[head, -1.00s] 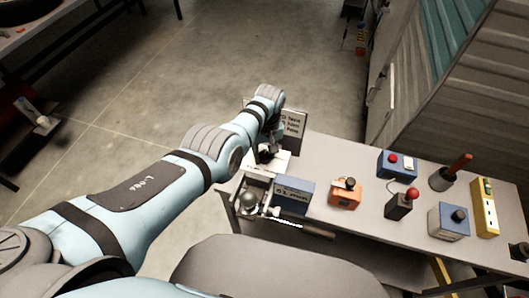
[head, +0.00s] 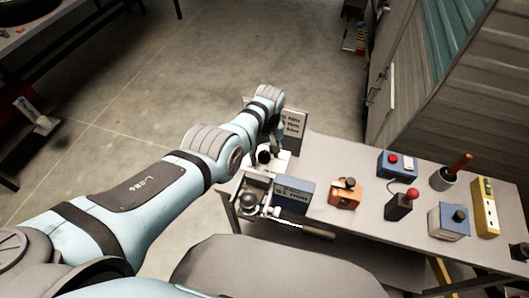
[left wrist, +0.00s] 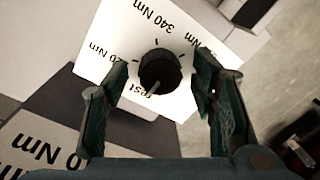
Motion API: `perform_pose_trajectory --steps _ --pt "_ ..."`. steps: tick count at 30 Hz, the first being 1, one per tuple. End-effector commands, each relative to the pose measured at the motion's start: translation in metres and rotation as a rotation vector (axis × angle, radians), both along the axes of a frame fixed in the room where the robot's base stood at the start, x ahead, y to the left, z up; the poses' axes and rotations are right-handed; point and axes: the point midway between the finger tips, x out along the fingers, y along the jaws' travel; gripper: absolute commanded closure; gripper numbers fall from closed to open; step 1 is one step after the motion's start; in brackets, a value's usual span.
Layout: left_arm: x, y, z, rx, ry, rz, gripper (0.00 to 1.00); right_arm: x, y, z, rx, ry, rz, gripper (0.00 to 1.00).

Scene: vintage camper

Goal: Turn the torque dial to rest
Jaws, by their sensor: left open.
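The torque dial is a round black knob (left wrist: 160,70) on a white plate (left wrist: 112,42) in the left wrist view. The plate carries the printed labels "340 Nm", "rest" and a partly hidden one ending in "20 Nm". A pale mark on the knob points down and slightly left, close to the "rest" label. My left gripper (left wrist: 160,64) is open, with one finger on each side of the knob and visible gaps between. In the head view the dark knob (head: 264,157) shows below my left wrist, at the bench's left end. My right gripper is not in view.
On the grey bench (head: 350,232) stand a blue box (head: 294,194) beside the dial, an orange box with a black knob (head: 345,195), a red-topped lever (head: 402,205) and several other control boxes to the right. An upright sign (head: 294,124) stands behind my wrist.

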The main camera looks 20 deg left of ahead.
Motion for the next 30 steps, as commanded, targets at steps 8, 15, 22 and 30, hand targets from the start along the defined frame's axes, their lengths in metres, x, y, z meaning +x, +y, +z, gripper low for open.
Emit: perform_pose_trajectory --steps 8,15,22,30 --pt "0.003 -0.001 0.022 0.000 -0.006 0.001 0.48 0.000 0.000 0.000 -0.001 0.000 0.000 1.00" --pt "0.004 -0.004 0.089 -0.001 -0.006 0.001 0.48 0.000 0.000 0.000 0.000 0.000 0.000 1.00" --pt "0.003 -0.005 0.119 0.000 0.001 0.000 0.48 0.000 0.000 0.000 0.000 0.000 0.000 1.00" --pt "0.004 -0.006 0.120 0.000 0.001 0.000 0.48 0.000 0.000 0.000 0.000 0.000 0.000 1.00"
